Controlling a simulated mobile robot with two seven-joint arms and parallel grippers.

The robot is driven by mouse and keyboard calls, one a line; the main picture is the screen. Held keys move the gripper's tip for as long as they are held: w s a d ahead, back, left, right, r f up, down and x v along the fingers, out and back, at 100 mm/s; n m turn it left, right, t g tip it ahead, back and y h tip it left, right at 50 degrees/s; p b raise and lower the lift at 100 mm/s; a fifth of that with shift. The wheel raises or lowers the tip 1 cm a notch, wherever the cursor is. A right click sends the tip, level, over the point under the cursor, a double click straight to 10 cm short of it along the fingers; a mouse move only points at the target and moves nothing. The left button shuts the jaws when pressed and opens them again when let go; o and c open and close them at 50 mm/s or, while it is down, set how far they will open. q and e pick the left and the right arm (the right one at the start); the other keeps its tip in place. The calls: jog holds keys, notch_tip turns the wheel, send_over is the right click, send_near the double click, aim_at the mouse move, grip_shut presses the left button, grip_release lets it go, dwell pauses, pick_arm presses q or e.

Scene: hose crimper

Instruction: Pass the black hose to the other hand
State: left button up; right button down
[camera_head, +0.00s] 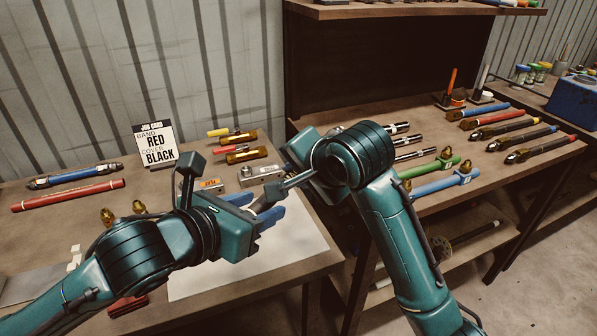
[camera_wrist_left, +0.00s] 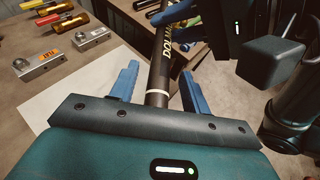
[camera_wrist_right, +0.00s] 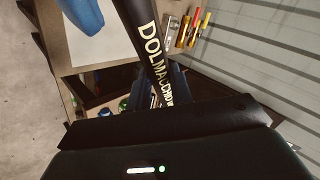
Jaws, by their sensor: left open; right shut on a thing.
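The black hose, with pale "DOLMA…" lettering, runs lengthwise between my left gripper's blue fingers in the left wrist view (camera_wrist_left: 158,72). My left gripper (camera_wrist_left: 158,88) is open around the hose, with a visible gap on either side. In the head view my left gripper (camera_head: 268,215) is over the white sheet.
A sign (camera_head: 158,146) reading "BAND RED COVER BLACK" stands on the left table. A blue hose (camera_head: 75,176) and a red hose (camera_head: 68,195) lie left. A metal block (camera_head: 260,175) sits behind the grippers. Several hoses lie on the right bench (camera_head: 545,165). The white sheet (camera_head: 210,280) is mostly clear.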

pick_arm(q)
jog(key=shift+w+a+r+n+t, duration=0.1)
jog(key=shift+r+n+t, duration=0.1)
jog(key=shift+n, duration=0.35)
jog(key=shift+w+a+r+n+t, duration=0.1)
jog(key=shift+r+n+t, duration=0.1)
jog(key=shift+n, duration=0.35)
jog(key=w+a+f+n+t+y, duration=0.25)
jog(key=a+n+t+y, duration=0.5)
jog(key=n, duration=0.75)
jog(key=s+d+f+n+g+h, duration=0.2)
jog(key=s+d+f+g+h, duration=0.15)
jog(key=f, duration=0.45)
jog(key=s+d+f+n+g+h, duration=0.2)
jog(key=s+d+f+n+h, duration=0.1)
jog(key=s+d+f, duration=0.3)
jog(key=s+d+f+n+g+h, duration=0.2)
jog(key=s+d+f+g+h, duration=0.15)
jog(key=f, duration=0.55)
jog(key=s+a+f+n+y, duration=0.1)
jog(key=a+f+n+y, duration=0.1)
jog(key=a+n, duration=0.6)
jog(key=s+a+f+n+y, duration=0.2)
jog(key=a+n+y, duration=0.3)
jog(key=a+n, duration=0.3)
jog(key=shift+s+a+f+t, duration=0.2)
jog(key=shift+s+f+t, duration=0.05)
jog(key=shift+f+t, duration=0.25)
